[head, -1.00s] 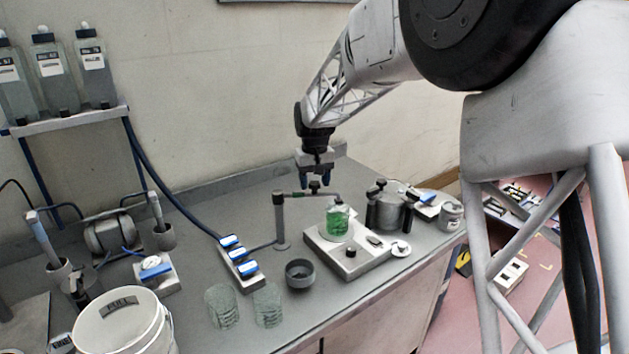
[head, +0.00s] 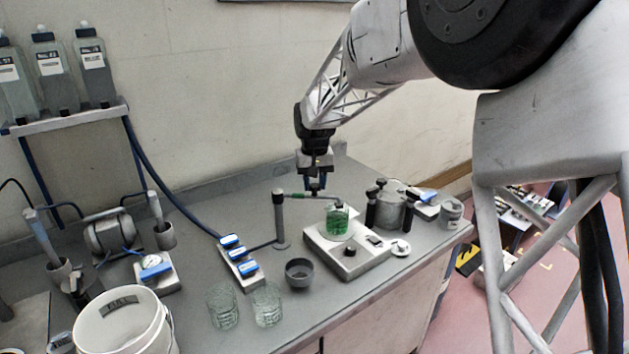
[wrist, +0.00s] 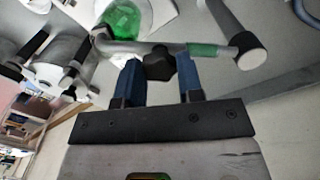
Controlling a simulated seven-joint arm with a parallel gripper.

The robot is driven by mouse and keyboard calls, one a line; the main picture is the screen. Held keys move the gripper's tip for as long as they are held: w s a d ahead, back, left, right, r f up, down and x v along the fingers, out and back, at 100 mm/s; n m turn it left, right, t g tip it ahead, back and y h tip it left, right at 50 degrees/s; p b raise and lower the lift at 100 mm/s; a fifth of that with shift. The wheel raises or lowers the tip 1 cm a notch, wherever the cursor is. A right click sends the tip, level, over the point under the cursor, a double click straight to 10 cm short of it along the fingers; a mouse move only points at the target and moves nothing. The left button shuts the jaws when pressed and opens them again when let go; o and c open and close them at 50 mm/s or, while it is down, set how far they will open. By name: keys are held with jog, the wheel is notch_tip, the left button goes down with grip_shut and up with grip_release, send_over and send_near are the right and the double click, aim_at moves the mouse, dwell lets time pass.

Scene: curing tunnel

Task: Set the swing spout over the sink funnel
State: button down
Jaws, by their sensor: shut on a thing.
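The swing spout (head: 300,195) is a grey tube with a green band on a grey post. Its free end reaches right to over the beaker of green liquid (head: 338,222). In the wrist view the spout (wrist: 140,47) runs across the fingertips, with the beaker (wrist: 122,20) by its end. My gripper (head: 315,188) is shut on the spout's black knob (wrist: 158,64), between the blue fingers (wrist: 160,78). A dark grey round cup (head: 299,273), apparently the sink funnel, sits in front of the post, away from the spout's end.
The beaker stands on a grey hotplate (head: 345,258). A lidded metal pot (head: 394,208) stands to its right. A blue-switched strip (head: 240,262) and two clear glasses (head: 222,305) are left of the cup. A white bucket (head: 122,325) is at front left.

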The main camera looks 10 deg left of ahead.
jog(key=s+a+m, duration=0.5)
jog(key=s+m, duration=0.5)
jog(key=m, duration=0.3)
dwell(0.5)
jog(key=c, duration=0.8)
grip_release()
jog(key=shift+o, duration=0.2)
notch_tip(320, 180, up, 8)
